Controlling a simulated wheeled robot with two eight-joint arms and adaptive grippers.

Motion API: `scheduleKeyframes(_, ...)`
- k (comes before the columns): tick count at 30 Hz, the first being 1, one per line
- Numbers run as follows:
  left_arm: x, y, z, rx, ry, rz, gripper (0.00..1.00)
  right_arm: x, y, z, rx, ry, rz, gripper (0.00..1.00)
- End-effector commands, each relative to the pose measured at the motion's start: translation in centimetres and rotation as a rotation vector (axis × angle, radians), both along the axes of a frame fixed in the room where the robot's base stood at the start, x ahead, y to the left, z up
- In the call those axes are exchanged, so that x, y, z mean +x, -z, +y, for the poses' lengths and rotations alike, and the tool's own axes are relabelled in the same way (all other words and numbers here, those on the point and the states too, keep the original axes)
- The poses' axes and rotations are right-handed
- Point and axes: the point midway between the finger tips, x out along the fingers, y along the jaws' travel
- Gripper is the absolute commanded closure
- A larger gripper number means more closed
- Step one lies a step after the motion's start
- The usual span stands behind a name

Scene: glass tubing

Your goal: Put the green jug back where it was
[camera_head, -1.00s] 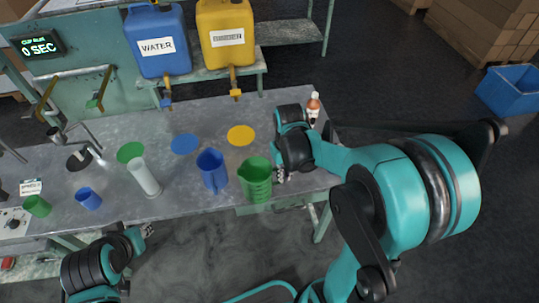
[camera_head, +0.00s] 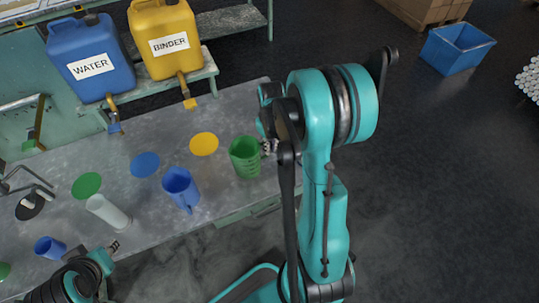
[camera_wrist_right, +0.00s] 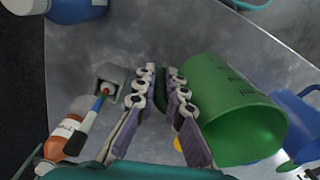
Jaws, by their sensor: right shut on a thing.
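The green jug (camera_head: 245,157) is near the right end of the metal table in the head view, right of the blue jug (camera_head: 181,188). My right gripper (camera_head: 268,147) is at its right side. In the right wrist view the fingers (camera_wrist_right: 168,105) are shut on the green jug (camera_wrist_right: 225,110), apparently at its handle, which is mostly hidden between them. I cannot tell whether the jug's base touches the table. A green disc (camera_head: 87,186), a blue disc (camera_head: 145,164) and a yellow disc (camera_head: 204,144) lie flat on the table. My left gripper (camera_head: 113,247) is at the lower left, away from the jugs; its jaws are unclear.
Blue WATER (camera_head: 90,60) and yellow BINDER (camera_head: 166,40) canisters stand on a raised shelf, taps over the table. A pale cylinder (camera_head: 108,213) and small blue cup (camera_head: 49,247) stand left. A bottle (camera_wrist_right: 72,135) is near the right gripper in the wrist view.

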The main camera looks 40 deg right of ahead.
Motion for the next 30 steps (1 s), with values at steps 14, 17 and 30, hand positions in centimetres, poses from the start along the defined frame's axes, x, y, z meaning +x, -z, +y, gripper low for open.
scheduleKeyframes(14, 0.0, 1.5, 0.0, 0.0, 0.0, 0.0, 0.7, 0.2, 4.2, -0.1, 0.0, 0.0, 0.0, 1.0)
scheduleKeyframes(17, 0.0, 1.4, 0.0, 0.0, 0.0, 0.0, 0.7, 0.2, 4.1, -0.1, 0.0, 0.0, 0.0, 1.0)
scheduleKeyframes(30, 0.0, 1.7, 0.0, 0.0, 0.0, 0.0, 0.7, 0.2, 4.4, -0.1, 0.0, 0.0, 0.0, 0.69)
